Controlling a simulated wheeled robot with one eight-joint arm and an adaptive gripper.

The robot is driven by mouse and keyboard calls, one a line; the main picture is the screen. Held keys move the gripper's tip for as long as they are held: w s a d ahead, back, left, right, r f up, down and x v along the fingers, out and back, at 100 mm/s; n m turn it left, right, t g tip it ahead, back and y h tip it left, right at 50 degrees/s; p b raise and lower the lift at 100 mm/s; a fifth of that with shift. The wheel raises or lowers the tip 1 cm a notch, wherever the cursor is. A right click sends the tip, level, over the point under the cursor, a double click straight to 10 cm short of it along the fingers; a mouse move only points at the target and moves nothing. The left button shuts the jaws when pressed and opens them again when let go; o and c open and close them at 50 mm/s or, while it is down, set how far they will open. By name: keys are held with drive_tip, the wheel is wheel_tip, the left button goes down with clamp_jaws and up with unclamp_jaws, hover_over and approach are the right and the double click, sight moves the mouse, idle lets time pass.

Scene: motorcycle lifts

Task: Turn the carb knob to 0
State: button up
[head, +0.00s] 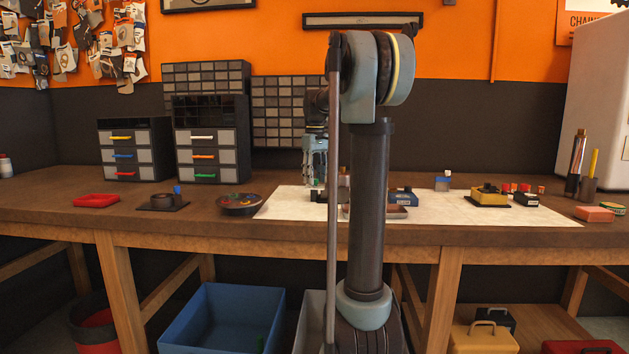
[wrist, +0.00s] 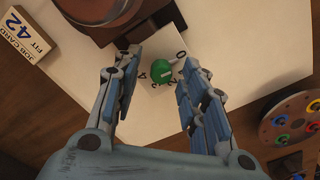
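A green knob (wrist: 165,72) sits on a pale plate with printed digits, seen in the wrist view. A 0 lies at its upper right and a 4 at its left. A short light mark shows on the knob, but I cannot tell surely which digit it faces. My gripper (wrist: 154,92) is open, with one blue-grey finger on each side of the knob and gaps between. In the head view my gripper (head: 315,182) is low over the white mat, and my arm partly hides that spot.
A brown round part on a dark base (wrist: 105,18) stands close beyond the knob. A job card block (wrist: 27,42) reads FIT 42. A round tray with coloured rings (wrist: 292,128) lies right. On the workbench (head: 80,213), a yellow device (head: 489,196) stands on the mat (head: 440,211).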

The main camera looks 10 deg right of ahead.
wheel_tip(320, 180, up, 11)
drive_tip(key=shift+r, duration=0.15)
idle(0.5)
wheel_tip(320, 180, up, 5)
drive_tip(key=m, duration=1.3)
wheel_tip(320, 180, down, 17)
clamp_jaws()
